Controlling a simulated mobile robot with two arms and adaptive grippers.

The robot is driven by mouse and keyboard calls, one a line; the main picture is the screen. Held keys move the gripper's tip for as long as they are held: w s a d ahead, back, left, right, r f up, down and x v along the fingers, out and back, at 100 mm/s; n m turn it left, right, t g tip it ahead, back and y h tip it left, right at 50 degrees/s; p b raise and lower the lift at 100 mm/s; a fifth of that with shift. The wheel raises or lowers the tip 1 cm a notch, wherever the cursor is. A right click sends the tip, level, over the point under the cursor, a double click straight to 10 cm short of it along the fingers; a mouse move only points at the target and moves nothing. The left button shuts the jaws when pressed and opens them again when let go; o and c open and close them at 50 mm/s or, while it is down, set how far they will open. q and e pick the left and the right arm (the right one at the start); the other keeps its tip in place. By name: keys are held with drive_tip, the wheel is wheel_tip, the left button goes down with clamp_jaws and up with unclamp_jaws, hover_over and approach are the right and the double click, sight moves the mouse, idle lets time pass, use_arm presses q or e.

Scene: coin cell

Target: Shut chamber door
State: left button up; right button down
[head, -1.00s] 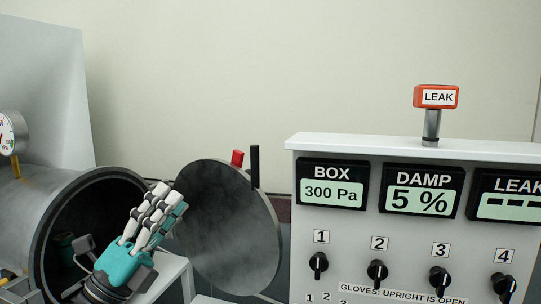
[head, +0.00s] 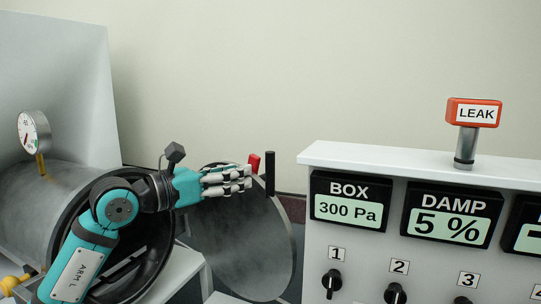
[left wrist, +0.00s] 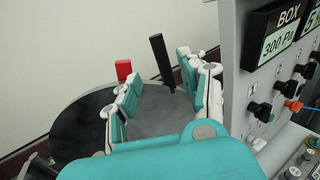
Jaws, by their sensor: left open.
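The chamber is a grey metal cylinder (head: 50,205) lying on its side at the left of the head view, its round mouth dark and open. Its round grey door (head: 250,255) stands swung open to the right of the mouth. A black upright handle (head: 270,174) and a red block (head: 254,163) rise at the door's top edge. My left gripper (head: 248,180) is open and empty in front of the door's upper part. In the left wrist view the black handle (left wrist: 161,58) and red block (left wrist: 123,69) show beyond the fingers. Contact with the door cannot be told.
A grey control panel (head: 400,160) with displays and black knobs (head: 332,281) stands close to the right of the door. A red LEAK sign (head: 474,113) tops it. A dial gauge (head: 33,132) rises from the chamber.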

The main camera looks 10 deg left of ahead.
use_arm(q)
drive_tip(key=p, duration=0.4)
hover_over(270, 193)
drive_tip(key=shift+w+a+r, duration=0.15)
drive_tip(key=shift+w+a, duration=0.1)
drive_tip(key=shift+w, duration=0.1)
drive_tip(key=shift+w+d, duration=0.2)
drive_tip(key=shift+w, duration=0.05)
drive_tip(key=shift+c, duration=0.3)
clamp_jaws()
